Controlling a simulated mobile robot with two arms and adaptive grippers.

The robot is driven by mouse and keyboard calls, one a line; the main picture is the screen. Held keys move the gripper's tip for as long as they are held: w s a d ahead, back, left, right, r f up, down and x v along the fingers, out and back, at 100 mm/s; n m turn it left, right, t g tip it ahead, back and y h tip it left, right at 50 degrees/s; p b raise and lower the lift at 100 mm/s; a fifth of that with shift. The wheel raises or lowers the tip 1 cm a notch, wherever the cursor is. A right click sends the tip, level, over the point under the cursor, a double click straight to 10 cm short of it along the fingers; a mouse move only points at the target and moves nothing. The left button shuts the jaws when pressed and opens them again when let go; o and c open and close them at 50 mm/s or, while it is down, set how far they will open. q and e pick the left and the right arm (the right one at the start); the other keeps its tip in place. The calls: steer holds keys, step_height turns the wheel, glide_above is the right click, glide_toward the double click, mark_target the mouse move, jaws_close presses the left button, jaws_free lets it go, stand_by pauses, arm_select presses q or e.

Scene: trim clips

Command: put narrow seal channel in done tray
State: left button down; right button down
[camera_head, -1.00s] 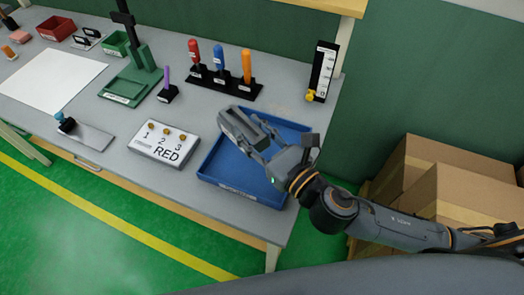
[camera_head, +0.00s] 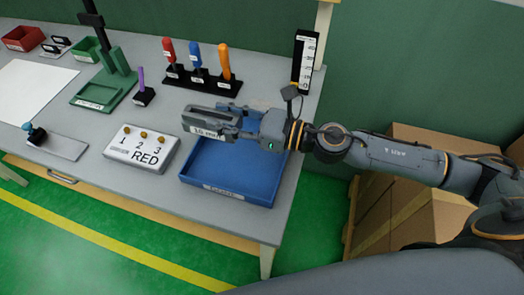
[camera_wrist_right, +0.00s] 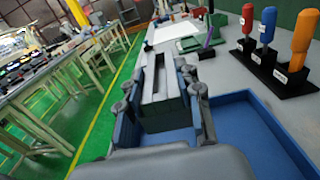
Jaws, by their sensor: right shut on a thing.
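The narrow seal channel, a grey slotted block (camera_head: 209,121) with a white label on its side, is held in my right gripper (camera_head: 222,122). In the right wrist view the channel (camera_wrist_right: 160,95) sits between the two fingers, its long slot facing up. The gripper is shut on it, above the left back part of the blue tray (camera_head: 240,195). The tray also shows in the right wrist view (camera_wrist_right: 255,120), below and to the right of the gripper. The part of the tray's floor in view is empty; the back is partly hidden by the arm. My left gripper is not in view.
A white RED board (camera_head: 140,150) with three brass knobs stands left of the tray. A rack with three coloured-handled tools (camera_head: 197,75) and an upright gauge (camera_head: 304,62) stand behind. A green stand (camera_head: 110,80) and a purple-handled tool (camera_head: 142,92) are further left.

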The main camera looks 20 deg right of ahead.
mark_target(241, 125)
steer(key=d+f+b, duration=0.1)
steer(key=d, duration=0.1)
steer(key=s+d+f, duration=0.1)
steer(key=shift+d+f+b, duration=0.4)
steer(key=d+f, duration=0.2)
steer(key=s+d+f+b, duration=0.1)
steer(key=f, duration=0.1)
steer(key=shift+d, duration=0.35)
steer(key=f, duration=0.3)
steer(key=shift+d+f+p, duration=0.2)
steer(key=shift+d+p, duration=0.1)
steer(key=shift+p, duration=0.05)
steer(key=shift+f+b, duration=0.35)
steer(key=c, duration=0.9)
jaws_free()
